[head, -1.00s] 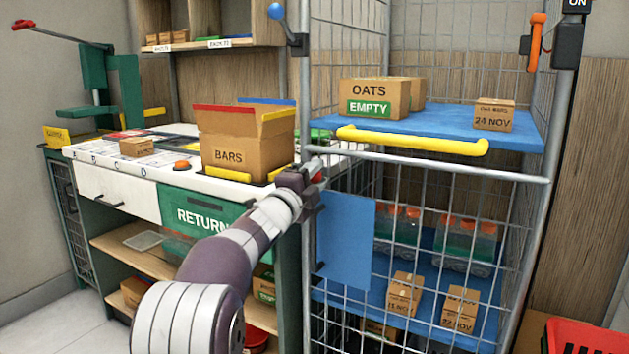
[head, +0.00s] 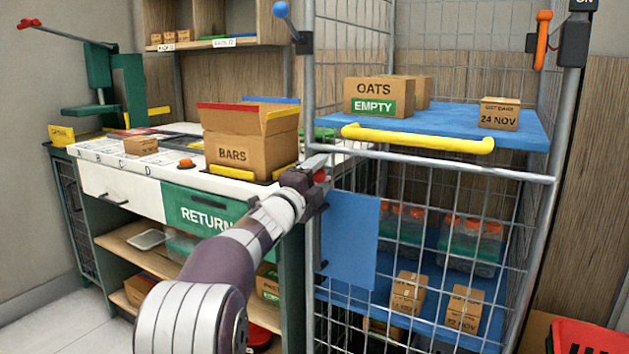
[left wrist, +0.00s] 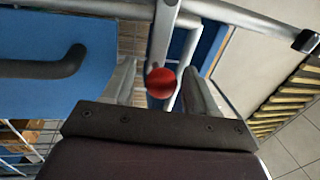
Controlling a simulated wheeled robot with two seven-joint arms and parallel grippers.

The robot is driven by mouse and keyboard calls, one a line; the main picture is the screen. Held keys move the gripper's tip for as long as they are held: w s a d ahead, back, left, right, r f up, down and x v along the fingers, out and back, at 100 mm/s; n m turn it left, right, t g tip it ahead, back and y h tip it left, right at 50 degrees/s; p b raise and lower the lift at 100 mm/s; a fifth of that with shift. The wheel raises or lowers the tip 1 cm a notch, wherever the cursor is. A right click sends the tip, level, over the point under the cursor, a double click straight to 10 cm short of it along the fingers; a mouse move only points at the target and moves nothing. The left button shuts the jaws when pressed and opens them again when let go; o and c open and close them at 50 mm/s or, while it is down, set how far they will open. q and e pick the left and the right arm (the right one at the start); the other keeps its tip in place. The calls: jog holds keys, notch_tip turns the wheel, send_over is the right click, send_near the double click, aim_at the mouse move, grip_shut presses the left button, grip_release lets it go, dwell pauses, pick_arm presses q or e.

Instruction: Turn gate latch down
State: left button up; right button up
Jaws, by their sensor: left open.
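The gate latch shows as a red round knob (left wrist: 160,83) on a grey metal bar in the left wrist view. In the head view a small part of the red knob (head: 320,176) shows at the gate's upper left corner, beside the cage post. My left gripper (head: 318,182) is at this corner, partly hiding the latch. In the left wrist view its two fingers (left wrist: 160,72) are apart, one on each side of the red knob, with visible gaps. The mesh gate (head: 440,165) is upright across the cage front. My right gripper is not in view.
A blue panel (head: 350,240) hangs on the gate just right of my gripper. A blue shelf with a yellow handle (head: 418,139) is above it. A counter with a BARS box (head: 250,150) stands close on the left. A blue-knobbed lever (head: 281,10) is higher on the post.

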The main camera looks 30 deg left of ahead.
pick_arm(q)
jog(key=v, duration=1.2)
jog(key=shift+s+p, duration=0.3)
jog(key=shift+p, duration=0.15)
